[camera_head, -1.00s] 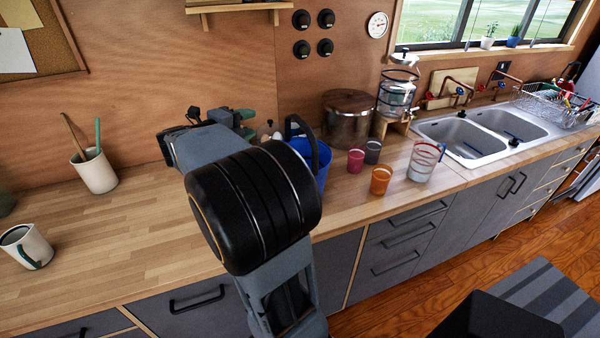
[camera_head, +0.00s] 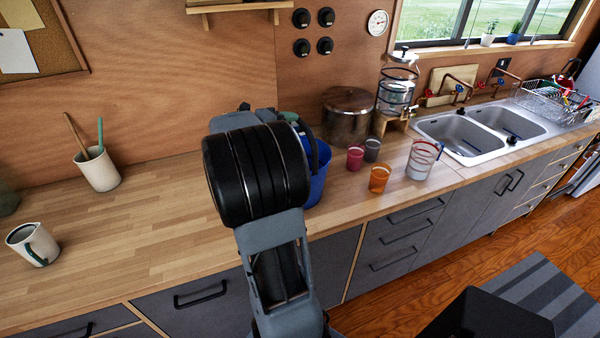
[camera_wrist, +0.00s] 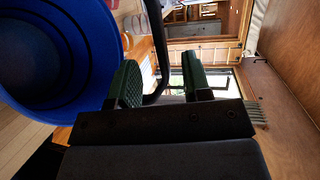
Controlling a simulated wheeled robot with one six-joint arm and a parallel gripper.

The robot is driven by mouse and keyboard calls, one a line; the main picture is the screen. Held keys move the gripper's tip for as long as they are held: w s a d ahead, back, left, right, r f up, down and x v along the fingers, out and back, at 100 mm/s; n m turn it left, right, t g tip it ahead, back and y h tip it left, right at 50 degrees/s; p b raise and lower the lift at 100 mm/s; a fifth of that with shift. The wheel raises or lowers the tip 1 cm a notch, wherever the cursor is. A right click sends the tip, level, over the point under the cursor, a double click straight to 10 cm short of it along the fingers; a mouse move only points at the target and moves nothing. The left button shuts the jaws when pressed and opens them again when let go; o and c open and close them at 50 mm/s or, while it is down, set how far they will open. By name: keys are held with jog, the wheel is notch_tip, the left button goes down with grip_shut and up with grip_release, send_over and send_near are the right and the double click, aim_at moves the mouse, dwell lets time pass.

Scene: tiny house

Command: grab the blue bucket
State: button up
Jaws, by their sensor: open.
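The blue bucket (camera_head: 320,172) stands on the wooden counter, partly hidden behind my arm in the head view. In the wrist view the blue bucket (camera_wrist: 50,55) fills the upper left, seen into its open mouth. Its black handle (camera_wrist: 161,70) runs down between the two green fingers of my gripper (camera_wrist: 160,75). The fingers are apart, one on each side of the handle; I cannot tell whether either touches it. In the head view my gripper is mostly hidden behind my arm, close to the bucket's handle side.
Several cups, including an orange one (camera_head: 379,179) and a clear one (camera_head: 420,162), stand right of the bucket. A large pot (camera_head: 348,117) is behind. A cup with brushes (camera_head: 98,170) and a mug (camera_head: 33,245) stand left. The counter's middle left (camera_head: 150,230) is clear.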

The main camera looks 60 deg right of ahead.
aim_at(299, 123)
jog(key=shift+p+x, duration=0.65)
jog(key=shift+x, duration=1.6)
jog(key=shift+c, duration=0.2)
grip_shut()
jog(key=shift+w+r, duration=0.1)
jog(key=shift+r, duration=0.05)
